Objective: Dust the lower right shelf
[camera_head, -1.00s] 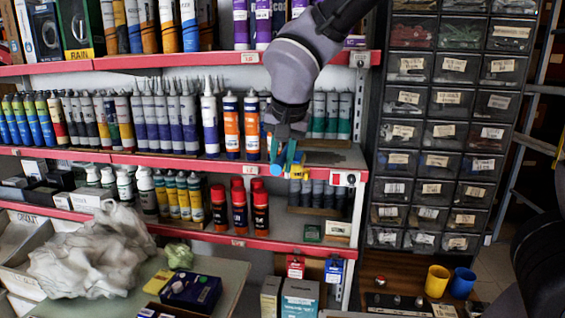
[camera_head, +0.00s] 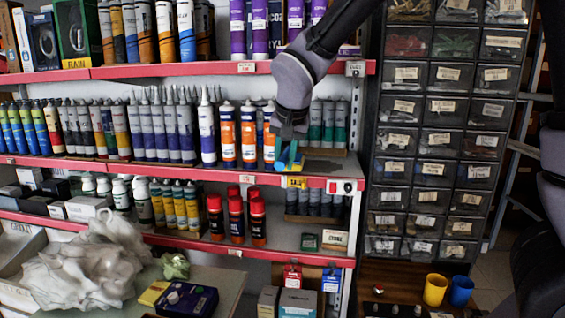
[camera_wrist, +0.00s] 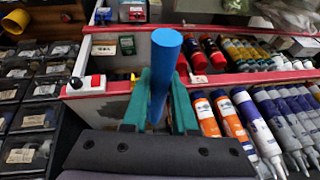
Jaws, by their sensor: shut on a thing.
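My gripper (camera_head: 289,150) is at the right end of the middle shelf (camera_head: 200,169), in front of the tubes. Its teal fingers are shut on a blue cylinder (camera_wrist: 164,75), which also shows in the head view (camera_head: 288,158). In the wrist view the cylinder stands up between the fingers, and its far end is hidden. The lower right shelf (camera_head: 285,236) is below, with red spray cans (camera_head: 237,215) and small boxes (camera_head: 334,240).
Orange and white tubes (camera_head: 228,135) stand close left of my gripper, and dark green tubes (camera_head: 328,125) behind it. A drawer cabinet (camera_head: 440,130) is at the right. White cloth (camera_head: 85,265) lies on a counter at lower left. Yellow and blue cups (camera_head: 448,290) stand lower right.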

